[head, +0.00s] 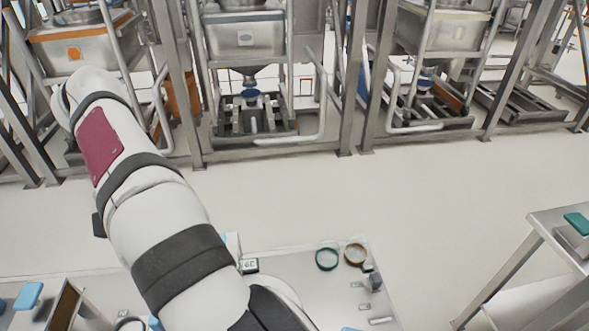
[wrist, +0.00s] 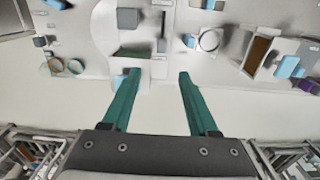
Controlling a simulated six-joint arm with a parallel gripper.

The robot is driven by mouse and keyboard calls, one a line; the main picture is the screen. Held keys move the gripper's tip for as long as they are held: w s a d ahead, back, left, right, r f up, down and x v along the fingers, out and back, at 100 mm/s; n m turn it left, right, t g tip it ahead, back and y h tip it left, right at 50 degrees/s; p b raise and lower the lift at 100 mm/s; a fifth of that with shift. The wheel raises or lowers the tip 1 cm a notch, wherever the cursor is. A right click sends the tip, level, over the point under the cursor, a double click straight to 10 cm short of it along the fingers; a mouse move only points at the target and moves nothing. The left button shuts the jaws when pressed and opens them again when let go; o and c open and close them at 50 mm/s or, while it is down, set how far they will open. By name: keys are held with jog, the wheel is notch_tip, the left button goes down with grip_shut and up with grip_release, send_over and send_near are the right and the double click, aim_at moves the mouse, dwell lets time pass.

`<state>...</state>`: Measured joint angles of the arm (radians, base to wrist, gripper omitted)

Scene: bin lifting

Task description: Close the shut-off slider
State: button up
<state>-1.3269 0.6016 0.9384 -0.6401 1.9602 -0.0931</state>
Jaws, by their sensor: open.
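My gripper (wrist: 160,74) shows in the wrist view as two teal fingers held well apart, with nothing between them. In the head view my arm reaches to the upper left and the gripper itself is hidden. I cannot pick out the shut-off slider for certain in either view. Steel bins stand in the frames at the back of the head view: a left bin (head: 80,50) with an orange label, a middle bin (head: 246,38) and a right bin (head: 440,30). Below the middle bin is a blue round part (head: 251,94) over a rail assembly (head: 235,122).
Steel posts and bent tube handles (head: 316,110) stand around the bins. The pale floor (head: 400,200) in front is clear. A worktop (head: 300,265) carries a green ring (head: 326,259) and a brown ring (head: 355,254). A steel table (head: 560,225) stands at the right.

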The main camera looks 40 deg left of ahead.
notch_tip(320, 180, down, 16)
jog(key=shift+s+a+r, duration=0.1)
jog(key=shift+s, duration=0.05)
dwell(0.3)
grip_shut()
dwell(1.4)
